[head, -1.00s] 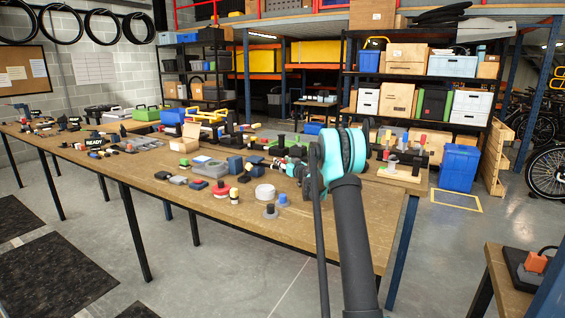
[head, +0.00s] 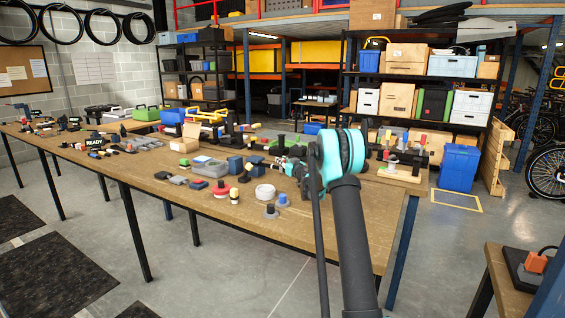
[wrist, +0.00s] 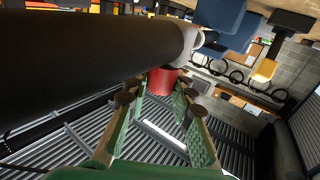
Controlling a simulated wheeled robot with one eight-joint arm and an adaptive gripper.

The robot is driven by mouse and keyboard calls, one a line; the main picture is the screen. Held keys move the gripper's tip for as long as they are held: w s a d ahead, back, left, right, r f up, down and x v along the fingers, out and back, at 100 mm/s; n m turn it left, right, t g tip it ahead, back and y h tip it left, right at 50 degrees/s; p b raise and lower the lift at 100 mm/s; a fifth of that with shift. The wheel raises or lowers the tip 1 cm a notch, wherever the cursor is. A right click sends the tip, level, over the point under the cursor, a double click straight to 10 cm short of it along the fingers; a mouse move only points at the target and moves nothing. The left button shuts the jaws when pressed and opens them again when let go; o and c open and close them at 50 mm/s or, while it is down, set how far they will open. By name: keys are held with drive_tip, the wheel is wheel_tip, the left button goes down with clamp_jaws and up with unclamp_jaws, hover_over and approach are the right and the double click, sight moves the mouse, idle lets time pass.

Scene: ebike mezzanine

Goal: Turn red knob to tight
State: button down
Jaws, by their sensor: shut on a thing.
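The red knob (wrist: 162,80) shows in the wrist view as a short red cylinder between the far ends of my gripper's green-padded fingers. My gripper (wrist: 160,92) is shut on the knob, one finger on each side. The knob joins a pale collar at the end of a thick dark cylinder (wrist: 85,65) that fills the upper left of the wrist view. In the head view my gripper (head: 285,163) is small, at the far side of my teal wrist joint over the workbench. I cannot make out the knob or any tight mark there.
The wooden workbench (head: 160,195) carries many small parts. A fixture (head: 405,155) stands to the right, with a blue bin (head: 459,168) on the floor beyond.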

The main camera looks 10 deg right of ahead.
drive_tip(key=shift+h, duration=0.3)
drive_tip(key=m+t+h, duration=0.1)
drive_tip(key=m+h, duration=0.1)
drive_tip(key=h, duration=0.1)
drive_tip(key=shift+a+m+h, duration=0.15)
drive_tip(key=shift+m+h, duration=0.15)
drive_tip(key=shift+m, duration=0.1)
drive_tip(key=shift+m+g+h, duration=0.15)
drive_tip(key=shift+m+h, duration=1.05)
drive_tip(key=shift+h, duration=0.65)
drive_tip(key=shift+m+g+h, duration=0.15)
drive_tip(key=shift+m+h, duration=1.05)
drive_tip(key=shift+h, duration=0.65)
drive_tip(key=shift+d, duration=0.2)
drive_tip(key=c, duration=1.3)
unclamp_jaws()
drive_tip(key=shift+s+a, duration=0.1)
drive_tip(key=v, duration=0.7)
drive_tip(key=shift+s+a, duration=0.1)
